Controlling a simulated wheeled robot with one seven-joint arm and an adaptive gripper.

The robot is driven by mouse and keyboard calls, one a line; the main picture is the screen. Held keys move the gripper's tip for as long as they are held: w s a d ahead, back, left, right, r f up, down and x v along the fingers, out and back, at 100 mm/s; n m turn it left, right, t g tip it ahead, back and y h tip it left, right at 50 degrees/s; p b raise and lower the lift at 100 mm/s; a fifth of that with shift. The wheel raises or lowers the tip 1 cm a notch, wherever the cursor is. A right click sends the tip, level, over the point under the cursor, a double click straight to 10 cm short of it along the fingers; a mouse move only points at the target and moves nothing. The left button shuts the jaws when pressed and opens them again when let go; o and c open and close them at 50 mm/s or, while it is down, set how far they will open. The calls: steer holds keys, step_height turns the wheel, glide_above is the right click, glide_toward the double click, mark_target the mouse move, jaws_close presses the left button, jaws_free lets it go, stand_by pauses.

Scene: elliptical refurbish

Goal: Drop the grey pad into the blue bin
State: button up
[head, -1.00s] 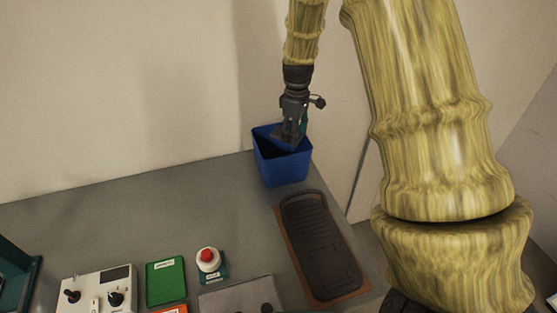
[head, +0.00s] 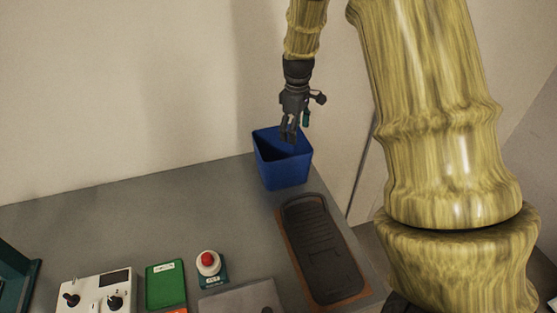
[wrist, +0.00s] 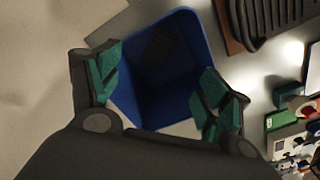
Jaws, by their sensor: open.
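The blue bin (head: 283,171) stands at the back right of the grey table. My gripper (head: 288,138) is over the bin's opening, pointing down, open and empty. In the wrist view, its green-padded fingers are spread on either side of the blue bin (wrist: 184,100). A dark grey ribbed shape, seemingly the grey pad (wrist: 165,46), lies inside the bin against the far part of its interior in that view. It is dim, and I cannot tell its exact tilt. In the head view the bin's front wall hides it.
A black ribbed pedal plate on a brown board (head: 325,250) lies in front of the bin. A red button (head: 208,259), a green plate (head: 166,284) and a control box (head: 95,293) sit farther left. The table's back left is clear.

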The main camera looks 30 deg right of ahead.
step_height(320, 180, up, 10)
steer(key=shift+f, duration=0.2)
stand_by(0.5)
